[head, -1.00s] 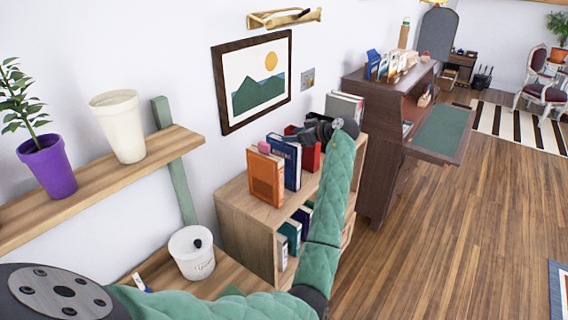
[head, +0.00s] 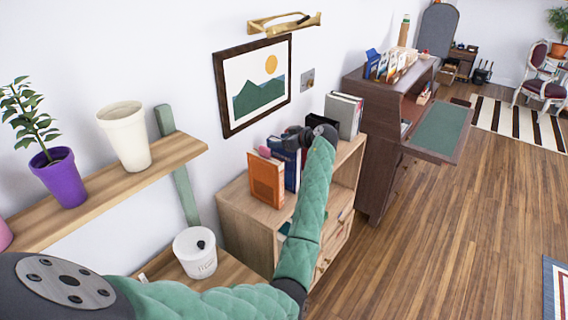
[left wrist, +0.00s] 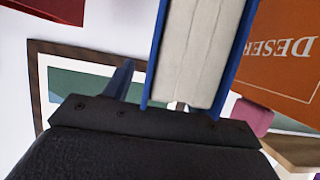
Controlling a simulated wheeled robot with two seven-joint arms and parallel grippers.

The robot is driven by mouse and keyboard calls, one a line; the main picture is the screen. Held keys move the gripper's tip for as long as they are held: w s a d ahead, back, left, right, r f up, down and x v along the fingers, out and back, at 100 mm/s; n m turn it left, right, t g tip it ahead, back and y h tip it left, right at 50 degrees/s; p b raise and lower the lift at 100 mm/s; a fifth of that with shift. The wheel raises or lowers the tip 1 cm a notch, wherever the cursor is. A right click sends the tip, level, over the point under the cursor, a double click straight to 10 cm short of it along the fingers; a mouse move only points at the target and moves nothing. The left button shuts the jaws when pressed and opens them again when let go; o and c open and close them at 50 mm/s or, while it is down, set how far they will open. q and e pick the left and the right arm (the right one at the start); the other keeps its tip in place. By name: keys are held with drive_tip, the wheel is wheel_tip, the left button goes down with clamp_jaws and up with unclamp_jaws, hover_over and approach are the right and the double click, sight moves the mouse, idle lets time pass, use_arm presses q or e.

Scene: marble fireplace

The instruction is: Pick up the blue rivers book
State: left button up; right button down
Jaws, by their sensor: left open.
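The blue book (head: 291,172) stands upright on top of the wooden bookcase, just behind an orange book (head: 266,181). My left gripper (head: 284,142) is open at the top of the blue book and hides part of it. In the left wrist view the blue book (left wrist: 195,50) shows its white pages between two blue covers, close in front of the gripper's dark palm. I cannot tell whether the fingers touch it. The orange book (left wrist: 285,60), with partly visible lettering, is close on the right there. My right gripper is not in view.
A red book (left wrist: 55,8) shows at the wrist view's upper left. Grey books (head: 344,114) stand at the bookcase's far end. A framed picture (head: 235,109) hangs behind. A shelf (head: 110,190) with a purple pot and white cup is at left.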

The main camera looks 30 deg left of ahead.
use_arm(q)
drive_tip(key=shift+f, duration=0.1)
clamp_jaws()
idle(1.4)
